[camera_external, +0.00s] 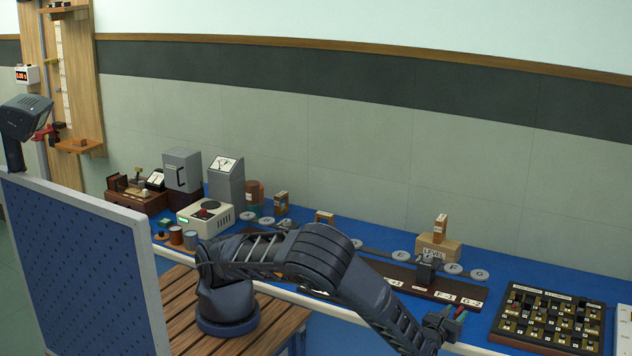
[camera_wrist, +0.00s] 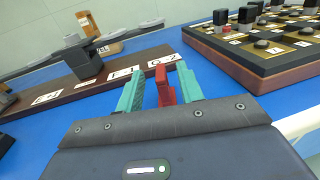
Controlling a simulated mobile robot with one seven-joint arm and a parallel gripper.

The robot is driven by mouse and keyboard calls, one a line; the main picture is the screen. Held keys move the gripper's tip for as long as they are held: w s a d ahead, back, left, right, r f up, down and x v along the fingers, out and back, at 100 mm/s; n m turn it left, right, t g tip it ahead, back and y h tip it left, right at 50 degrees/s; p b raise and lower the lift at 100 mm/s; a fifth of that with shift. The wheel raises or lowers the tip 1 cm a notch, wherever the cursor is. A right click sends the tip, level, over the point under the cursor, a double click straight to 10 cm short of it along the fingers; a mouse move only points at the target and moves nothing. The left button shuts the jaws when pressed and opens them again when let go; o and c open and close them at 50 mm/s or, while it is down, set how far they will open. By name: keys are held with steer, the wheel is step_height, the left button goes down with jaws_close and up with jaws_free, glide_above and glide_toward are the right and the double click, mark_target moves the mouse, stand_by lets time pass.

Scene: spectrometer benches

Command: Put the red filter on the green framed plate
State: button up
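A small upright red filter (camera_wrist: 163,86) shows between the two teal fingers of my gripper (camera_wrist: 161,92) in the wrist view. A gap is visible between the left finger and the filter, and the right finger is very close to it. My gripper is open around it. In the external view my gripper (camera_external: 447,318) is at the bench's front edge, with a red piece (camera_external: 460,314) at its fingertips. Whether the filter touches the bench is hidden. I cannot pick out the green framed plate in either view.
A dark board with gold squares and small pieces (camera_external: 550,318) lies right of my gripper, also in the wrist view (camera_wrist: 262,62). A long brown labelled strip (camera_external: 400,279) carries a dark block (camera_external: 426,268). A wooden LEVEL block (camera_external: 437,246) stands behind. Blue bench top (camera_external: 485,318) is bare between strip and board.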

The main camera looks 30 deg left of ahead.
mark_target(462, 307)
steer(key=shift+w+d+f, duration=0.1)
steer(key=shift+w+d, duration=0.05)
steer(key=shift+w, duration=0.75)
steer(key=shift+w+d+f, duration=0.1)
steer(key=shift+w+d, duration=0.05)
steer(key=shift+w, duration=0.7)
steer(key=shift+w+d+f, duration=0.1)
steer(key=shift+w+d, duration=0.05)
steer(key=shift+w, duration=0.75)
jaws_close()
